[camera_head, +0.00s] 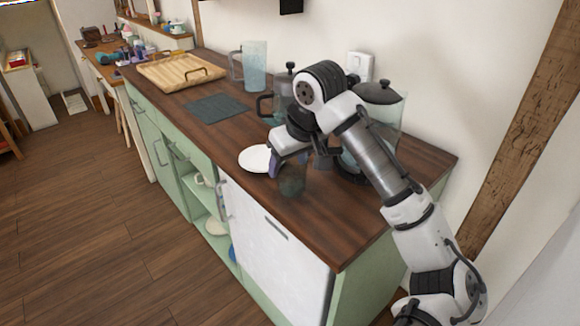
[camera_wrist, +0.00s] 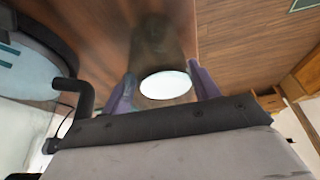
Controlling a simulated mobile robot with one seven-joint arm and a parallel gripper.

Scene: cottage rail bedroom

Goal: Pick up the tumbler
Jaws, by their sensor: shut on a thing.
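The tumbler (camera_head: 292,181) is a dark, see-through glass near the front edge of the wooden counter. My gripper (camera_head: 283,170) reaches down to it from above in the head view, and the arm hides part of the area behind. In the wrist view the purple fingers (camera_wrist: 162,78) stand on either side of the dark, glassy tumbler (camera_wrist: 155,38), shut on it. The see-through wall blends with the counter, so I cannot tell whether its base touches the counter.
A white plate (camera_head: 257,158) lies left of my gripper. Behind stand a dark-handled glass pot (camera_head: 282,92), a large lidded glass vessel (camera_head: 386,112) and a clear pitcher (camera_head: 255,66). A dark mat (camera_head: 217,108) and wooden tray (camera_head: 176,73) lie farther left. The counter's right front is clear.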

